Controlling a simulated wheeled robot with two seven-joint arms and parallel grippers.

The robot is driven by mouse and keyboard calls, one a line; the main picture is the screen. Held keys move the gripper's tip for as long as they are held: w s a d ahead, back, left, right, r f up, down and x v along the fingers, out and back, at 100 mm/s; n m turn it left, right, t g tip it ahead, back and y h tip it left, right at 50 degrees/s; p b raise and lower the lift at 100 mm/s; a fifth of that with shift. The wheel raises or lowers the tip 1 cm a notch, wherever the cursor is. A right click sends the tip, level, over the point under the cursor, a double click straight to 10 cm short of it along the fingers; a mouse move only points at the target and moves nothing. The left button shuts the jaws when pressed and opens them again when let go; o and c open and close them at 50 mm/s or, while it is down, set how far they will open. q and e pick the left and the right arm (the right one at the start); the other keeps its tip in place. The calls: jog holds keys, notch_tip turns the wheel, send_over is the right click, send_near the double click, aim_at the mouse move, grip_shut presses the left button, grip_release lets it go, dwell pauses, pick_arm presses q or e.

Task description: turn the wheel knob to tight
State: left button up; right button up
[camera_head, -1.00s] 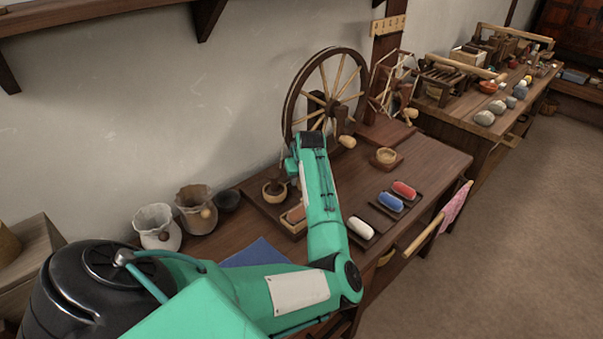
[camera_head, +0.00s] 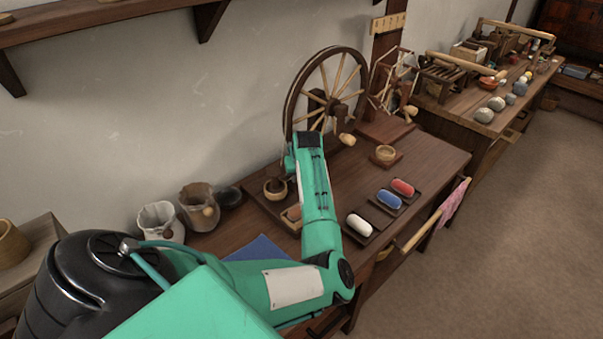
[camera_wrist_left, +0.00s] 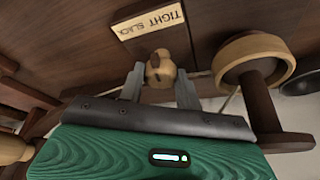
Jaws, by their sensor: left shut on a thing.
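The wheel knob (camera_wrist_left: 160,70) is a small light wooden knob on a dark board. In the left wrist view it sits between the two grey fingers of my left gripper (camera_wrist_left: 160,88), which is shut on it. A pale label (camera_wrist_left: 150,20) beside it reads TIGHT and SLACK, upside down in this view. Which word the knob points to I cannot tell. In the head view the spoked wheel (camera_head: 290,100) stands at the back of the table, and my left forearm hides the gripper and knob. My right gripper is in neither view.
A wooden cup on a dark stand (camera_wrist_left: 235,55) is close to the right finger. On the table (camera_head: 430,160) are trays with white, blue and red rolls (camera_head: 390,199). Pots (camera_head: 160,222) stand at the left. A second table (camera_head: 470,118) holds more things.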

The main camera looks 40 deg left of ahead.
pick_arm(q)
jog(key=o, duration=1)
jog(key=shift+c, duration=0.2)
jog(key=shift+d+r, duration=0.15)
jog(key=shift+r, duration=0.35)
jog(key=v, duration=1.2)
jog(key=shift+s+d+r+p, duration=0.15)
jog(key=shift+d+r+p, duration=0.05)
jog(key=shift+r+p, duration=0.2)
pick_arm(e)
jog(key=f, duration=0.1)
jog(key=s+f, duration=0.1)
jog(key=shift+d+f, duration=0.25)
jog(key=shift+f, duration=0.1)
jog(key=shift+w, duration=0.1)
